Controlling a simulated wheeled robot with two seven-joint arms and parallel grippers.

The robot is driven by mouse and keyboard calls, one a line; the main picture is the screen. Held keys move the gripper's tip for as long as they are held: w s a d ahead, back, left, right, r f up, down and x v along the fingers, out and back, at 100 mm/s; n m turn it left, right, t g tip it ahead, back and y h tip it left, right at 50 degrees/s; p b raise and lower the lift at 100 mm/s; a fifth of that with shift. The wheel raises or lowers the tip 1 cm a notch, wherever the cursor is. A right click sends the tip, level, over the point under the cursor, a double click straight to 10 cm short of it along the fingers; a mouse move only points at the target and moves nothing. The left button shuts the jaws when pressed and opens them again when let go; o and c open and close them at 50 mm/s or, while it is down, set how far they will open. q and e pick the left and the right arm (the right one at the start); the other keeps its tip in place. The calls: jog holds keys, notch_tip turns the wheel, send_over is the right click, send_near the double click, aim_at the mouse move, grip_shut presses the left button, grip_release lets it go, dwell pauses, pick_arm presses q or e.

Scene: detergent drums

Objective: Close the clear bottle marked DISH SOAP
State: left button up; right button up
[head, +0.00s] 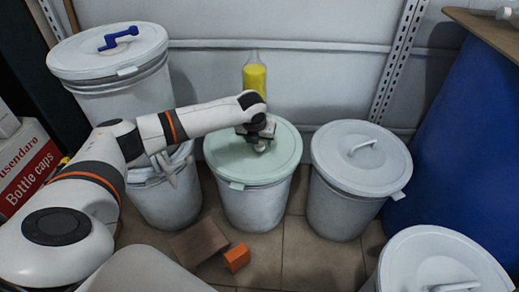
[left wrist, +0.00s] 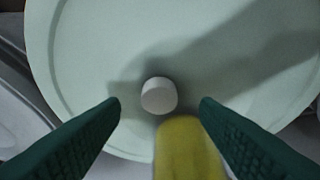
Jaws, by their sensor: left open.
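The clear bottle (head: 255,78), filled with yellow, shows upright behind my left wrist in the head view. Its lower part is hidden by my arm, and I cannot read any label. The left wrist view shows its yellow body (left wrist: 188,150) at the bottom edge. A small white round cap (left wrist: 158,95) is on the pale green drum lid (left wrist: 90,45). My left gripper (head: 261,147) is over this lid, pointing down. Its dark green fingers (left wrist: 160,104) are open, one on each side of the cap and apart from it. My right gripper is in neither view.
The green lid (head: 225,150) tops the middle drum. White-lidded drums stand left, right (head: 360,175) and at the lower right. A blue crank (head: 118,38) lies on the tall left drum. An orange block (head: 237,258) and a brown block (head: 199,241) lie on the floor.

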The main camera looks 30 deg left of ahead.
aim_at(260, 146)
pick_arm(q)
jog(key=b+x, duration=0.1)
jog(key=x, duration=0.1)
jog(key=shift+w+f, duration=0.2)
jog(key=shift+f, duration=0.2)
jog(key=c, duration=1)
